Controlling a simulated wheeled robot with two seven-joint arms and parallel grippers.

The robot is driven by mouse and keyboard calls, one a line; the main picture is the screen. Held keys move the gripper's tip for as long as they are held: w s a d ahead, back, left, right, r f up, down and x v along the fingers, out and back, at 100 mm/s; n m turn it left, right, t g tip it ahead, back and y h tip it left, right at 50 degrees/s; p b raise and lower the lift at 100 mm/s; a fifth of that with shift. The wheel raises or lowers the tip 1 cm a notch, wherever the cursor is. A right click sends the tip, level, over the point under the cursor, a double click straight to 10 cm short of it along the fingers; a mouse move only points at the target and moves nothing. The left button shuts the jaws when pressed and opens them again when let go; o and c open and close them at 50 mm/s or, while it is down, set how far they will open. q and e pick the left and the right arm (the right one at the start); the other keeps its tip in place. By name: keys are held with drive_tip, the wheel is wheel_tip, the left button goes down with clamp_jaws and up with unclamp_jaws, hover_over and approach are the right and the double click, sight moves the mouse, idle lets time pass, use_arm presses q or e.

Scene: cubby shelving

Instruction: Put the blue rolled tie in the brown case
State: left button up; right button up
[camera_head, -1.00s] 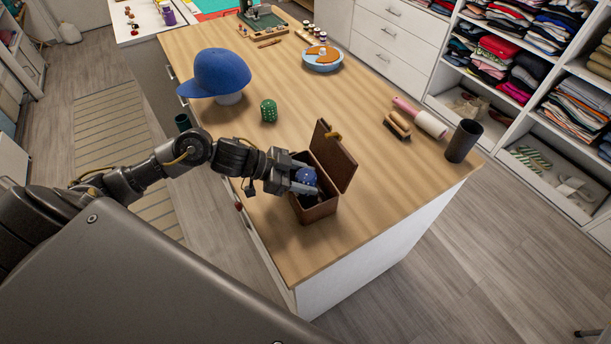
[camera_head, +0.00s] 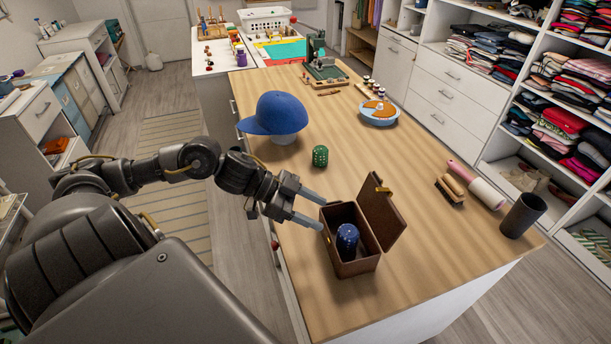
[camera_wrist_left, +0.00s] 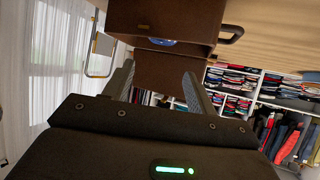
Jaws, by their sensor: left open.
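The blue rolled tie (camera_head: 347,241) stands inside the open brown case (camera_head: 356,268) near the table's front edge. The case's lid (camera_head: 383,211) is raised at its right side. A sliver of the tie (camera_wrist_left: 162,42) also shows at the case's edge in the left wrist view, where the case (camera_wrist_left: 165,17) appears at the top. My left gripper (camera_head: 322,212) is open and empty, just left of the case, its fingers pointing toward it and apart from the tie. In the left wrist view its two fingers (camera_wrist_left: 158,82) are spread. My right gripper is not in view.
A green rolled item (camera_head: 320,156) and a blue cap (camera_head: 276,115) on a stand are behind the case. A brush (camera_head: 450,189), a lint roller (camera_head: 476,185) and a dark cup (camera_head: 523,215) stand to the right. The table's middle is clear.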

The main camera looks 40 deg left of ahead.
use_arm(q)
drive_tip(key=shift+v, duration=1.1)
